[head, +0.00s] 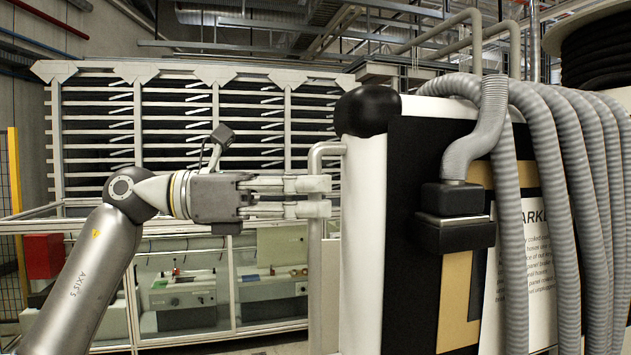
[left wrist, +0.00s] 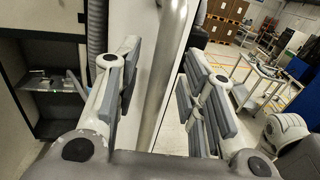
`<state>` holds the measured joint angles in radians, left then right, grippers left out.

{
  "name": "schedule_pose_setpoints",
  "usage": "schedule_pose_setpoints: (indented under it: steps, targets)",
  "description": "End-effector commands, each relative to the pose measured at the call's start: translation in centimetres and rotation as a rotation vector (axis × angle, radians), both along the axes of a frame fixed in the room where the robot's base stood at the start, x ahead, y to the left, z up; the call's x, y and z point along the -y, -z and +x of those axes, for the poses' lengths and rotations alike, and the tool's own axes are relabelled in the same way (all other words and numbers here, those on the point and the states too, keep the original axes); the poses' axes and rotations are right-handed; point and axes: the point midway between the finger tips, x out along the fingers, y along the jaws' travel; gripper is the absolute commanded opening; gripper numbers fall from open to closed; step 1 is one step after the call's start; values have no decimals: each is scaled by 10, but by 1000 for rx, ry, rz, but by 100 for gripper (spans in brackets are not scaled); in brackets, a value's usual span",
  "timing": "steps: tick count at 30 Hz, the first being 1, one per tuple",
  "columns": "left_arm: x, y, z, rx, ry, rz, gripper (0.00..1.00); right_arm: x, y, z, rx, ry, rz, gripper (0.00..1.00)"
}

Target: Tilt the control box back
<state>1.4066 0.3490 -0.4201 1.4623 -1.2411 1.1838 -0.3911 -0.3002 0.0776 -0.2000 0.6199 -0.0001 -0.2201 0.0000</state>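The control box (head: 362,240) is a large white and black case at the right of the head view, with a black rounded corner on top. A grey metal handle bar (head: 316,275) runs upright along its left side. My left gripper (head: 322,197) reaches in from the left at the bar's upper part. In the left wrist view the bar (left wrist: 168,60) passes between the two open fingers of the gripper (left wrist: 163,92), with a gap visible on both sides. My right gripper is in neither view.
Several grey corrugated hoses (head: 560,190) hang over the box's front, one ending in a black connector (head: 453,215). A slatted rack (head: 200,130) and a glazed bench (head: 215,285) stand behind. In the left wrist view, a cart (left wrist: 262,80) stands on open floor.

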Motion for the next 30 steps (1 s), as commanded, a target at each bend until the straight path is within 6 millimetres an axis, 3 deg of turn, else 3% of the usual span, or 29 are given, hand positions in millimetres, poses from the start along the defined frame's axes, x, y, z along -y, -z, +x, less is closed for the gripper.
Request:
schedule_pose_setpoints:
  steps: [4,12,21,30]
  targets:
    - [10,0,1,0,0,0,37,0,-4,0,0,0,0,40]
    - [11,0,1,0,0,-1,37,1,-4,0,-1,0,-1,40]
    - [10,0,1,0,-1,-1,0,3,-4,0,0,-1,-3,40]
    - [10,0,2,-4,-1,-1,0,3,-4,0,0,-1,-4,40]
